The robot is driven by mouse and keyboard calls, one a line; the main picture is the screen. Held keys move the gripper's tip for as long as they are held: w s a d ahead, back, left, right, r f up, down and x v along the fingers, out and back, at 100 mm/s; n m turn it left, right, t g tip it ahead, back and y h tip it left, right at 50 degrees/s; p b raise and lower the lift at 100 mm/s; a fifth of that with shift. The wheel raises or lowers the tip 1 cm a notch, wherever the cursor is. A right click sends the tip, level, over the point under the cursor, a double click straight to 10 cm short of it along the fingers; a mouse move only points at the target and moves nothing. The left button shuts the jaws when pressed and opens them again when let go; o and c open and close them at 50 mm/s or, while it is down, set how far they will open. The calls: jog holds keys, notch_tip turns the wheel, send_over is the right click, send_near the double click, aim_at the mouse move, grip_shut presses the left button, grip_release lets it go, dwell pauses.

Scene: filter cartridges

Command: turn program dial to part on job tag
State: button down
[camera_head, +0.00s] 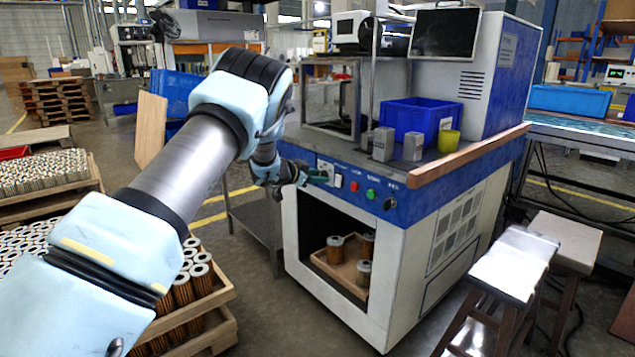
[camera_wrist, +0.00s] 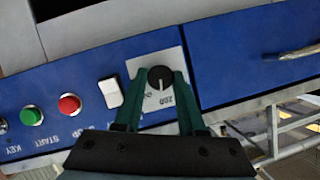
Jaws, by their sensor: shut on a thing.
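The program dial (camera_wrist: 154,76) is a small round black knob with a white pointer line, on a white plate (camera_wrist: 152,102) in the blue control panel. In the wrist view its pointer line points down toward my gripper. My gripper (camera_wrist: 158,72) has its two green fingers on either side of the knob, shut on it. Markings on the plate are partly hidden by the fingers and too small to read surely. In the head view my gripper (camera_head: 318,174) reaches the panel from the left. I cannot make out a job tag for certain.
Beside the dial are a white rocker switch (camera_wrist: 110,92), a red button (camera_wrist: 69,104) and a green button (camera_wrist: 32,115). A wooden tray (camera_head: 338,268) with cartridges sits in the opening below.

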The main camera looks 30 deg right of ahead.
jog(key=m+t+b, duration=0.1)
jog(key=m+b, duration=0.1)
jog(key=b, duration=0.3)
jog(key=m+t+b, duration=0.1)
jog(key=m+b, duration=0.1)
jog(key=b, duration=0.4)
jog(key=m+t+h+b, duration=0.1)
jog(key=m+t+b, duration=0.1)
jog(key=b, duration=0.4)
jog(key=shift+s+f+m, duration=0.15)
jog(key=shift+f+m, duration=0.25)
jog(key=shift+m, duration=0.1)
jog(key=shift+r, duration=0.15)
jog(key=c, duration=0.5)
grip_release()
jog(key=shift+a, duration=0.1)
jog(key=p+v, duration=0.1)
jog(key=v, duration=0.9)
jog(key=shift+s+a, duration=0.2)
jog(key=shift+s, duration=0.1)
